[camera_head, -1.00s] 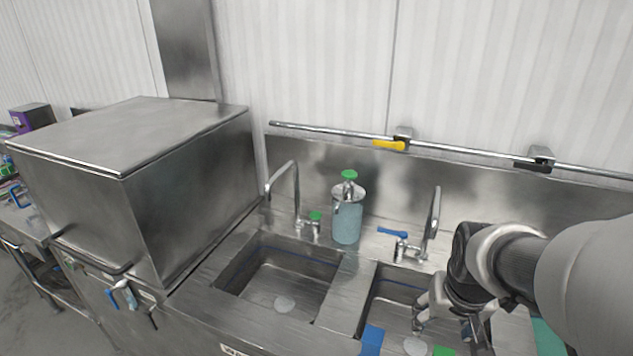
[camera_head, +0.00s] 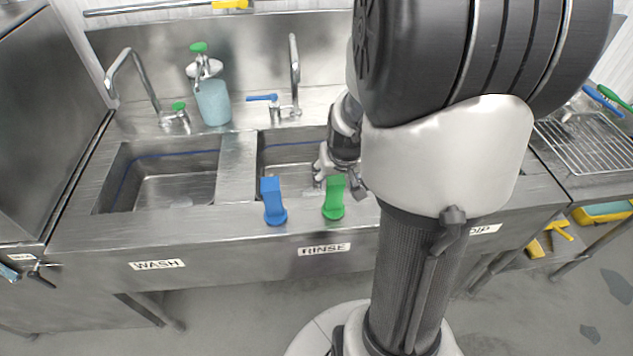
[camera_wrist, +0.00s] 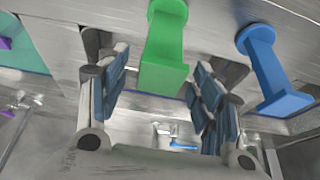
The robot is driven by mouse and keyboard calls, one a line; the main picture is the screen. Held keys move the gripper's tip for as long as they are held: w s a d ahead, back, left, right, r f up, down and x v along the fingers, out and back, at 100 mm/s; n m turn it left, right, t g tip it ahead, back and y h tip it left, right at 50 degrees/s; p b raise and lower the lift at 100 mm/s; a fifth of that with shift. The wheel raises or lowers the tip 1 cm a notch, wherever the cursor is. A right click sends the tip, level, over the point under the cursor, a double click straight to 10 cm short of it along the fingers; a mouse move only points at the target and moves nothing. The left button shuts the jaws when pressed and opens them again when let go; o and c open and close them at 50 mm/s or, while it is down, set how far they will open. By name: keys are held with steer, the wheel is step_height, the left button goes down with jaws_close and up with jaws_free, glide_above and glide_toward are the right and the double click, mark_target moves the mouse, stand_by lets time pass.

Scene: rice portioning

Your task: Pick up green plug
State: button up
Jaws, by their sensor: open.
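The green plug (camera_head: 335,199) stands on the front rim of the sink, above the RINSE label. In the wrist view, the green plug (camera_wrist: 166,45) lies between the two spread fingers of my gripper (camera_wrist: 157,82), with gaps on both sides. My gripper (camera_head: 340,174) is open and empty, just behind the plug's upper part in the head view. My arm hides part of the gripper there.
A blue plug (camera_head: 272,201) stands on the rim just left of the green one; it also shows at the right in the wrist view (camera_wrist: 271,70). The rinse basin (camera_head: 285,150) and wash basin (camera_head: 160,178) lie behind. Taps and a soap bottle (camera_head: 213,102) stand farther back.

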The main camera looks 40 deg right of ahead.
mark_target(334, 195)
steer(key=b+x, duration=0.2)
steer(key=x, duration=0.3)
steer(key=shift+f, duration=0.3)
steer(key=shift+r, duration=0.1)
steer(key=shift+c, duration=0.4)
steer(key=c, duration=1.3)
